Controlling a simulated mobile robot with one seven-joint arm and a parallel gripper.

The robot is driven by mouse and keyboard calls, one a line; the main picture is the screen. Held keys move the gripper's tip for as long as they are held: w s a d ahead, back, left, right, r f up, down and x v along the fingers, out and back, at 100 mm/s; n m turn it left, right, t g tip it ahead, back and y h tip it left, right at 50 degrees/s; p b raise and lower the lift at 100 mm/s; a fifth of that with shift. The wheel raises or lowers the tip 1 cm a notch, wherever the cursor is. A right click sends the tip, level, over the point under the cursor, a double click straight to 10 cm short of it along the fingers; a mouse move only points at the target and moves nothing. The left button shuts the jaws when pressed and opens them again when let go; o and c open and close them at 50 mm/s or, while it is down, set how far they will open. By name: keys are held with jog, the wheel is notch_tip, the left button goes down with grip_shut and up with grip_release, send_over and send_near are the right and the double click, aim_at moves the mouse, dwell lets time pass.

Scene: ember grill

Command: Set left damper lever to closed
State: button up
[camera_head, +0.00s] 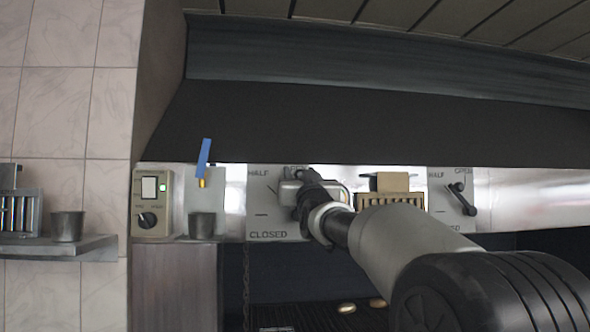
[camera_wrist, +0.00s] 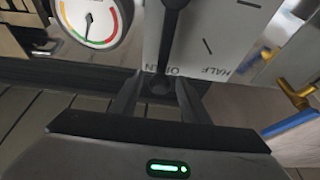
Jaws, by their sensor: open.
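The left damper plate (camera_head: 262,222) is pale, with HALF, OPEN and CLOSED printed on it; my gripper (camera_head: 305,190) covers much of it in the head view. In the wrist view the plate (camera_wrist: 225,35) appears upside down. Its black lever (camera_wrist: 174,35) points toward the OPEN label, and its round knob end (camera_wrist: 160,86) lies between the two fingers of my gripper (camera_wrist: 157,95). The fingers stand open on either side of the knob. I cannot tell whether either finger touches it.
A round gauge (camera_wrist: 88,18) is beside the plate. A blue handle (camera_head: 204,158), a metal cup (camera_head: 203,226) and a switch box (camera_head: 152,203) stand to the left. Another damper lever (camera_head: 462,199) is at the right. A dark hood (camera_head: 370,125) overhangs the panel.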

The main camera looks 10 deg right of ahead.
jog(key=shift+w, duration=0.15)
grip_shut()
